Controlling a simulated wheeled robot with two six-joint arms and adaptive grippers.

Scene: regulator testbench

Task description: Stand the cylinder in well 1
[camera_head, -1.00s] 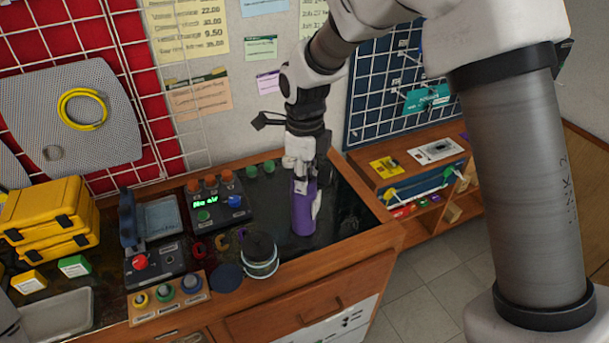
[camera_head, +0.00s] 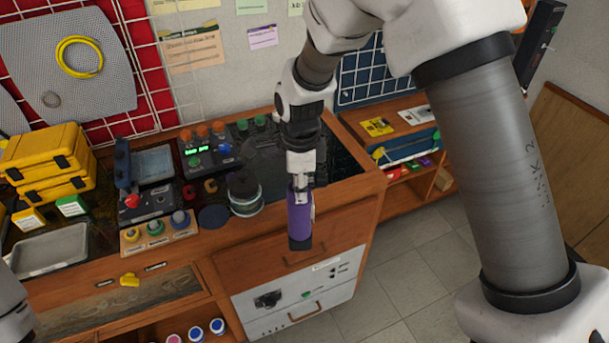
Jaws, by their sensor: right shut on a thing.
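The purple cylinder (camera_head: 300,218), with a dark lower end, hangs upright in front of the bench's front edge, over the drawer front in the picture. My right gripper (camera_head: 301,188) points down and is shut on its upper part. The fingers hide some of the cylinder's top. A wooden block (camera_head: 130,246) with yellow, green and blue round pieces in a row stands on the bench to the left. Its labels are too small to read, and I cannot tell which place is well 1. My left gripper is out of view; only a bit of my left arm shows at the left edge.
A dark-lidded jar (camera_head: 245,191) and a dark round pad (camera_head: 213,217) lie between the block and the cylinder. Behind are a control box with a green display (camera_head: 205,158) and a red-button device (camera_head: 150,204). Yellow cases (camera_head: 45,165) and a grey tray (camera_head: 48,250) stand left.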

